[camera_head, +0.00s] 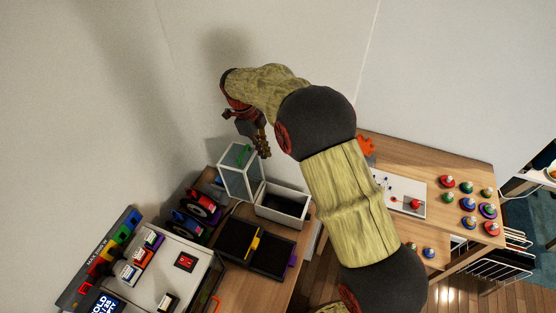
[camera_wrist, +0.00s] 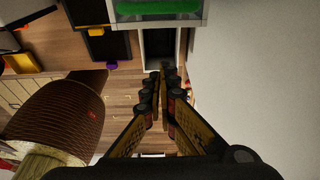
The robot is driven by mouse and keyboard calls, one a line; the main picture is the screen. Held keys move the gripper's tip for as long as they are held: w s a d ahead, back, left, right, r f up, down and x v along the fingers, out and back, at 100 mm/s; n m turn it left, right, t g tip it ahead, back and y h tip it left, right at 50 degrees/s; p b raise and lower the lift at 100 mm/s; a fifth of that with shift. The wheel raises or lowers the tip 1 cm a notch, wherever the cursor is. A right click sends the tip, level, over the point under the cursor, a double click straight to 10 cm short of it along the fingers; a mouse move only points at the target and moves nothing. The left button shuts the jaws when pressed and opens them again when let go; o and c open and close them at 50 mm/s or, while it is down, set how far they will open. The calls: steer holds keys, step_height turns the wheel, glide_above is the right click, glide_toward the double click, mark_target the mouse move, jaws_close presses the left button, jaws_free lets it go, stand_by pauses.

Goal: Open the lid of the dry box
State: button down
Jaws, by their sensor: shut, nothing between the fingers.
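The dry box (camera_head: 228,186) is a clear, white-edged box with a green bar on its top, standing against the wall in the head view. Its lid (camera_head: 235,152) looks shut, though the clear panels make this hard to tell. In the wrist view only part of the box shows at the top edge, with the green bar (camera_wrist: 158,7) crossing it. My gripper (camera_head: 264,151) is shut and empty. In the head view its tips appear close to the right of the box's top; the gap is unclear. In the wrist view the fingertips (camera_wrist: 164,74) point away from the bar.
A grey open bin (camera_head: 283,218) stands right of the dry box. Dark trays (camera_head: 272,257) lie in front, spools (camera_head: 200,204) to the left, and a light machine (camera_head: 165,262) at lower left. A wooden table (camera_head: 408,155) with coloured pieces is at right.

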steer(key=shift+w+a, duration=0.25)
steer(key=shift+a, duration=0.45)
steer(key=shift+w+a, duration=0.25)
steer(key=shift+a, duration=0.4)
steer(key=shift+w+a, duration=0.25)
steer(key=shift+a, duration=0.45)
steer(key=shift+r, duration=0.15)
